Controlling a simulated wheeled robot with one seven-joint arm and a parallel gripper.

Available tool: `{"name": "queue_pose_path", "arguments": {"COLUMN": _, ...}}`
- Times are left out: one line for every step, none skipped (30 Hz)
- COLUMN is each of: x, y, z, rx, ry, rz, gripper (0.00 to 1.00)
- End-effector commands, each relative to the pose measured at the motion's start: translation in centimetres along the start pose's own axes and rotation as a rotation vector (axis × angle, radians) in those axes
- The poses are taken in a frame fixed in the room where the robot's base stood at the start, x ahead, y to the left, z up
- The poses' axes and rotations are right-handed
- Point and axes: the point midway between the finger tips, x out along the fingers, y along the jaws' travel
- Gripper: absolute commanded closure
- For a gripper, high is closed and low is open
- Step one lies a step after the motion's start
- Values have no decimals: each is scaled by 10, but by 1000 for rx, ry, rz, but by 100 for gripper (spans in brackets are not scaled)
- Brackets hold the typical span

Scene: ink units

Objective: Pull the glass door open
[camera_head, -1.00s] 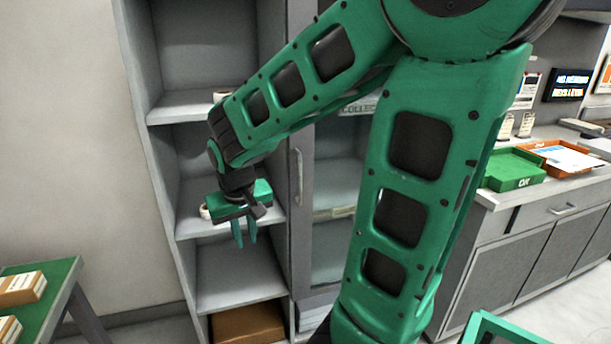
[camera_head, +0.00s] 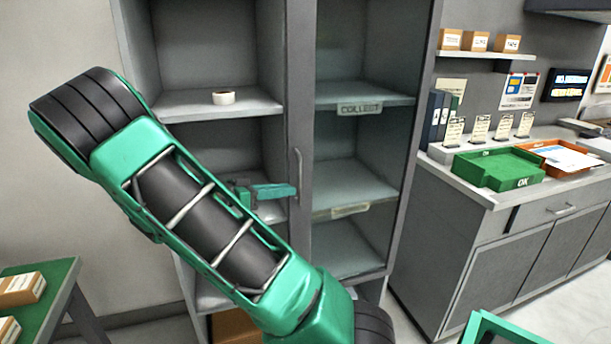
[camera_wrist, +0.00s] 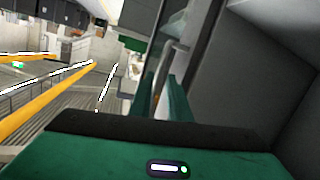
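The glass door (camera_head: 300,240) covers the right half of a tall grey cabinet and looks closed. Its upright bar handle (camera_head: 297,170) is on the left edge of its grey frame. It also shows in the wrist view as a pale bar (camera_wrist: 174,60). My gripper (camera_head: 294,190) points right, with its green fingertips at the lower part of the handle. In the wrist view my gripper (camera_wrist: 160,95) has its two fingers apart, with the bar showing between or just beyond them. Contact cannot be told. My arm hides part of the lower left cabinet.
A counter (camera_head: 500,198) with a green tray (camera_head: 500,168) and an orange tray (camera_head: 565,155) is at the right. A green table (camera_head: 55,285) with small boxes is at the lower left.

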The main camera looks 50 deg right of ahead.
Motion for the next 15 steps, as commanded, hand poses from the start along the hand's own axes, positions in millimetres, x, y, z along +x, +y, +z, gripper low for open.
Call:
{"name": "queue_pose_path", "arguments": {"x": -5, "y": -1, "z": -6, "rx": 37, "ry": 48, "rz": 7, "gripper": 83}}
{"name": "queue_pose_path", "arguments": {"x": -8, "y": -1, "z": -10, "rx": 61, "ry": 73, "rz": 11, "gripper": 83}}
{"name": "queue_pose_path", "arguments": {"x": -11, "y": -1, "z": -14, "rx": 91, "ry": 103, "rz": 15, "gripper": 83}}
{"name": "queue_pose_path", "arguments": {"x": -13, "y": 0, "z": -17, "rx": 110, "ry": 122, "rz": 17, "gripper": 83}}
{"name": "queue_pose_path", "arguments": {"x": -15, "y": 0, "z": -19, "rx": 127, "ry": 138, "rz": 19, "gripper": 83}}
{"name": "queue_pose_path", "arguments": {"x": -17, "y": 0, "z": -22, "rx": 145, "ry": 156, "rz": 20, "gripper": 83}}
{"name": "queue_pose_path", "arguments": {"x": -18, "y": 0, "z": -24, "rx": 155, "ry": 167, "rz": 21, "gripper": 83}}
{"name": "queue_pose_path", "arguments": {"x": -19, "y": 1, "z": -25, "rx": 164, "ry": 174, "rz": 22, "gripper": 83}}
{"name": "queue_pose_path", "arguments": {"x": -18, "y": 1, "z": -26, "rx": 171, "ry": 180, "rz": 23, "gripper": 83}}
{"name": "queue_pose_path", "arguments": {"x": -17, "y": 1, "z": -27, "rx": 175, "ry": 183, "rz": 23, "gripper": 83}}
{"name": "queue_pose_path", "arguments": {"x": -15, "y": 1, "z": -28, "rx": 176, "ry": 185, "rz": 23, "gripper": 83}}
{"name": "queue_pose_path", "arguments": {"x": -12, "y": 2, "z": -29, "rx": 177, "ry": 185, "rz": 23, "gripper": 83}}
{"name": "queue_pose_path", "arguments": {"x": -8, "y": 2, "z": -29, "rx": 176, "ry": 185, "rz": 24, "gripper": 83}}
{"name": "queue_pose_path", "arguments": {"x": -4, "y": 2, "z": -30, "rx": 176, "ry": 184, "rz": 25, "gripper": 83}}
{"name": "queue_pose_path", "arguments": {"x": 2, "y": 2, "z": -31, "rx": 175, "ry": 183, "rz": 26, "gripper": 83}}
